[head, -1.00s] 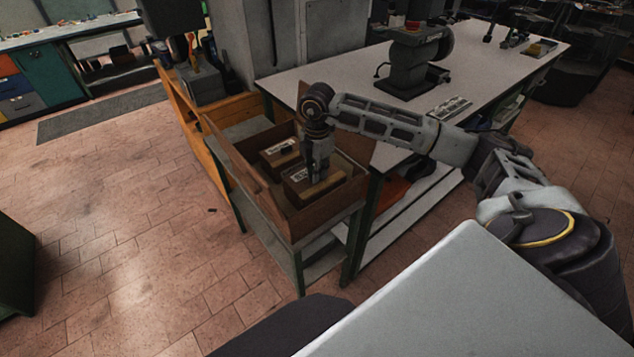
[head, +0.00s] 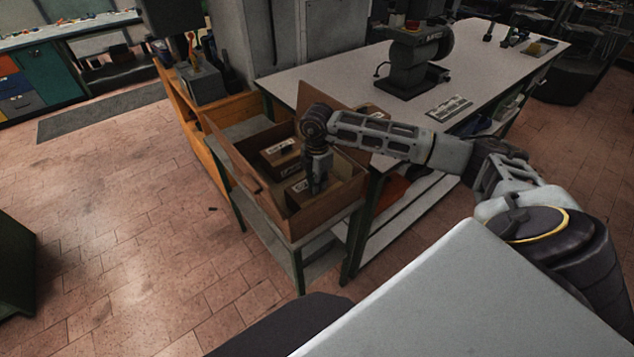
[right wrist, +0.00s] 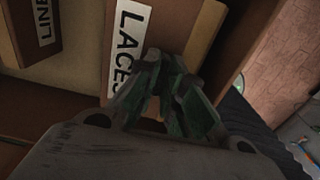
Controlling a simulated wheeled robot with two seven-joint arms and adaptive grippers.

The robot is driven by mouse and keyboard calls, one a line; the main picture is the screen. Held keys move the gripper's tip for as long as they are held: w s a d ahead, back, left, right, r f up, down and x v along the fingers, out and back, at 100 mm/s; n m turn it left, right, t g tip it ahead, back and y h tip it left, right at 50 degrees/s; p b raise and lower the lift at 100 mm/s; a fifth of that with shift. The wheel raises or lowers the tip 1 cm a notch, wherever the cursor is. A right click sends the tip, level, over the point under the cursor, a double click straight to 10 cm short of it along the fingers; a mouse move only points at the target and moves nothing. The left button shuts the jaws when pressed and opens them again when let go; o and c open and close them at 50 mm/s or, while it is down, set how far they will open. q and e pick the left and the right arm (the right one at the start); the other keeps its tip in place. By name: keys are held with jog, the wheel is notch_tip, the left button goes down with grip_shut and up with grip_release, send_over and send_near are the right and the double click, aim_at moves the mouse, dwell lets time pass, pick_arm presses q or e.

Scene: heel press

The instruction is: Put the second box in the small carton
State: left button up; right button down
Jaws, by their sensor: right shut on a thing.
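The small carton (head: 322,217) is brown, open-topped, with raised flaps, and stands on a stand beside the bench. A brown box with a white label (head: 280,158) sits in its far part; its label begins "LINE" in the right wrist view (right wrist: 15,45). The second box (head: 298,197), labelled "LACES" in the right wrist view (right wrist: 128,45), is inside the carton's near part, beside the first. My right gripper (head: 317,187) points down into the carton, shut on the LACES box. Its fingers hide part of the label. Whether the box touches the carton floor is hidden. My left gripper is out of view.
The white-topped bench (head: 330,80) with a dark press (head: 410,65) stands to the right and behind the carton. An orange wooden cabinet (head: 190,125) is to its left. A raised carton flap stands close to my right forearm.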

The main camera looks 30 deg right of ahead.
jog(key=shift+f, duration=0.15)
jog(key=c, duration=1.5)
grip_release()
jog(key=shift+c, duration=0.2)
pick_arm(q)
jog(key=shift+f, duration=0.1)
